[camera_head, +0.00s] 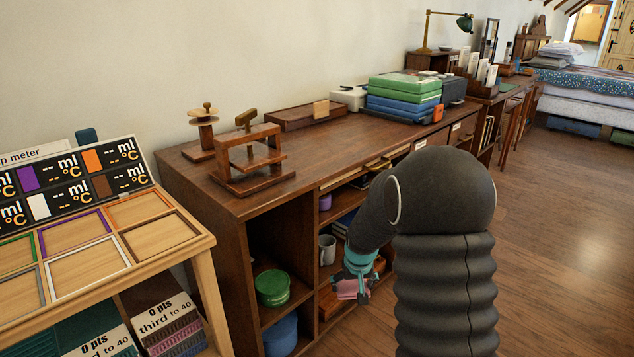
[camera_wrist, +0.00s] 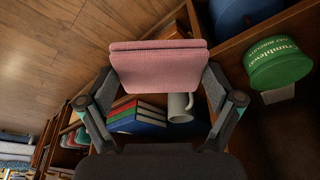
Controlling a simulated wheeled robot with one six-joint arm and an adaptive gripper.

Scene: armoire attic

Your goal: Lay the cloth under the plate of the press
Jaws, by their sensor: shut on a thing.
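The wooden press (camera_head: 250,160) stands on the left end of the long cabinet top, with its plate (camera_head: 256,158) raised above its base and a gap between them. My gripper (camera_head: 354,284) is in front of the cabinet shelves, lower than the top. It is shut on a folded pink cloth (camera_head: 350,291). The cloth also shows in the wrist view (camera_wrist: 159,66), flat and folded, between the two fingers. The press is not in the wrist view.
The cabinet top (camera_head: 340,150) holds a wooden spool stand (camera_head: 203,128), a long wooden tray (camera_head: 305,117) and stacked green and blue cases (camera_head: 404,92). The shelves hold a green tin (camera_head: 272,288) and a mug (camera_head: 327,250). A board table (camera_head: 95,250) stands at left.

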